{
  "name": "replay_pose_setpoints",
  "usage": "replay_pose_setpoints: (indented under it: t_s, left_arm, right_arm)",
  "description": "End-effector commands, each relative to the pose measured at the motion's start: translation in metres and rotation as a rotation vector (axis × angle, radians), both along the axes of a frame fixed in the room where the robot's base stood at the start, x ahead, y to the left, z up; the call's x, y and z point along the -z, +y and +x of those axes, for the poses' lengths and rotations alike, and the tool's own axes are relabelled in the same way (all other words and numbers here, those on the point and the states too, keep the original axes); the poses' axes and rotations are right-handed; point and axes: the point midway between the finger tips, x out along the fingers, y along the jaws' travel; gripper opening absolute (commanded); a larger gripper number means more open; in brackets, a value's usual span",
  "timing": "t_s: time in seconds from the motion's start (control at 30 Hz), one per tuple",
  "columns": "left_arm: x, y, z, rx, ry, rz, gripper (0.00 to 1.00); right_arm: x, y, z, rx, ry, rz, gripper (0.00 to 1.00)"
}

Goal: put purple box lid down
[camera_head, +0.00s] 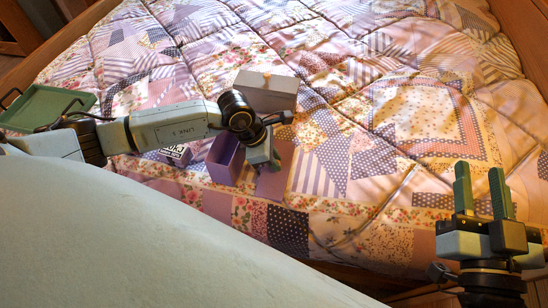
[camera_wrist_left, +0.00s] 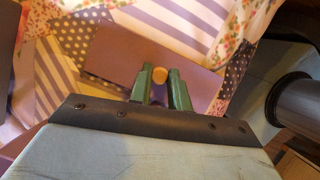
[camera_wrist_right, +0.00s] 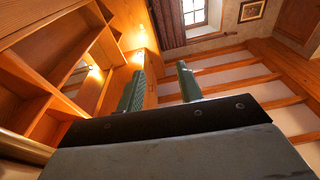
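The purple lid (camera_head: 272,184) is a flat mauve rectangle over the quilt, right of the open purple box (camera_head: 225,160). In the left wrist view the lid (camera_wrist_left: 120,58) has a round tan knob (camera_wrist_left: 159,74). My left gripper (camera_head: 275,158) points down over the lid; in the left wrist view its green fingers (camera_wrist_left: 161,72) are close on both sides of the knob. I cannot tell whether the lid touches the quilt. My right gripper (camera_head: 482,185) is open and empty at the right, fingers upward, away from the bed objects; its spread fingers also show in the right wrist view (camera_wrist_right: 160,75).
A pale lidded box (camera_head: 266,92) stands behind my left wrist. A green tray (camera_head: 45,108) is at the far left. The quilt (camera_head: 400,110) is clear at the right; a wooden bed frame edges it.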

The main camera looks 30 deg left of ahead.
Motion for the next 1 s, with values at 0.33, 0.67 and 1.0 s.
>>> replay_pose_setpoints:
  t_s: [0.33, 0.67, 1.0]
  left_arm:
    - [0.000, 0.000, 0.000, 0.000, 0.000, 0.000, 0.40]
    - [-0.009, 0.003, -0.001, 0.001, -0.001, 0.001, 0.40]
    - [-0.040, 0.015, -0.007, 0.000, -0.002, 0.001, 0.40]
  right_arm:
    - [0.000, 0.000, 0.000, -0.001, -0.001, 0.000, 0.36]
    - [0.015, -0.003, 0.002, 0.008, 0.094, -0.029, 0.36]
    - [0.070, -0.017, -0.009, 0.032, 0.432, -0.127, 0.36]
